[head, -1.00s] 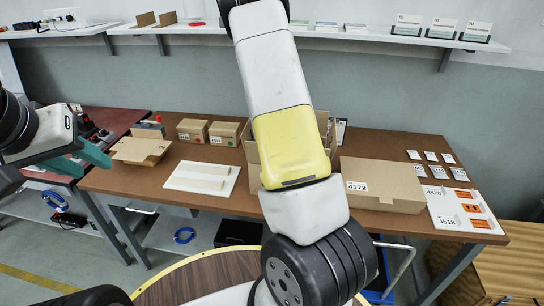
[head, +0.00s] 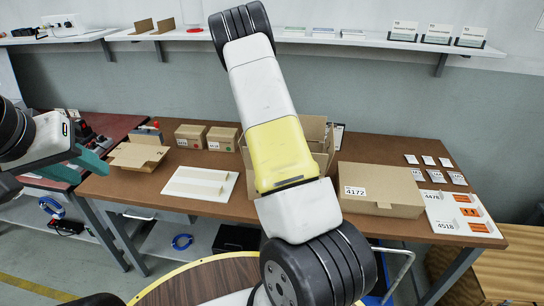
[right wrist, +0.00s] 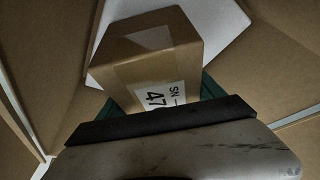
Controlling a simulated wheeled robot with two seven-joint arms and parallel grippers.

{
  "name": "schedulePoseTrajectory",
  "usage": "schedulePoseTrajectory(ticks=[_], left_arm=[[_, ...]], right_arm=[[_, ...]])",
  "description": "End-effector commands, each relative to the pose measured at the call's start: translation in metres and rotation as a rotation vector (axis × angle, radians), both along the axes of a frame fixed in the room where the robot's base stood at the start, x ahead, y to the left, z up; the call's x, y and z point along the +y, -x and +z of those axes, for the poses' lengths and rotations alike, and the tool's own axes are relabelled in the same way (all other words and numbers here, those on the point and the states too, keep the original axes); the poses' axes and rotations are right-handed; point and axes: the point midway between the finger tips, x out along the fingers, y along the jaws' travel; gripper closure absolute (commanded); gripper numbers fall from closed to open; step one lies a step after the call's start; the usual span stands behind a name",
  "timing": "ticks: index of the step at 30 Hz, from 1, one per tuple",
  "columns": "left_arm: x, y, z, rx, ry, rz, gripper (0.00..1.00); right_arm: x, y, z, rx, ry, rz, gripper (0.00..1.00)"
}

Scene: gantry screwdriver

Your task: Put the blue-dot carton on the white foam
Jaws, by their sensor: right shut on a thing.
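A small brown carton (right wrist: 155,62) with a white label reading "SN" and "47" shows in the right wrist view. My right gripper (right wrist: 165,115), with green fingers, is shut on it. No blue dot shows on its visible faces. In the head view my right arm hides this gripper and carton. The white foam (head: 183,190) lies flat on the brown table, left of the middle, with pale strips on it. My left gripper (head: 92,165) is at the left, over the table's left end; its jaw opening is not clear.
Two small cartons (head: 190,136) (head: 222,139) stand behind the foam. An open box (head: 313,130) is partly hidden behind my right arm. A closed box (head: 380,190) marked 4172 stands to its right. An open-flapped box (head: 138,155) stands left of the foam.

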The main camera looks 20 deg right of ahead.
Motion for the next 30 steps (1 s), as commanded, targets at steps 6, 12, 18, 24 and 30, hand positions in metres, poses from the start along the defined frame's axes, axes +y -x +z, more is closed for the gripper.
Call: schedulePoseTrajectory(ticks=[6, 12, 18, 24, 30], left_arm=[[0.0, 0.0, 0.0, 0.0, 0.0, 0.0, 0.64], [0.0, 0.0, 0.0, 0.0, 0.0, 0.0, 0.64], [0.0, 0.0, 0.0, 0.0, 0.0, 0.0, 0.64], [0.0, 0.0, 0.0, 0.0, 0.0, 0.0, 0.64], [0.0, 0.0, 0.0, 0.0, 0.0, 0.0, 0.64]], right_arm=[[0.0, 0.0, 0.0, 0.0, 0.0, 0.0, 0.01], [0.0, 0.0, 0.0, 0.0, 0.0, 0.0, 0.01], [0.006, 0.0, 0.014, -0.002, 0.001, 0.002, 0.01], [0.021, 0.004, 0.052, -0.003, -0.001, 0.002, 0.01], [0.036, 0.008, 0.09, -0.003, -0.001, 0.002, 0.01]])
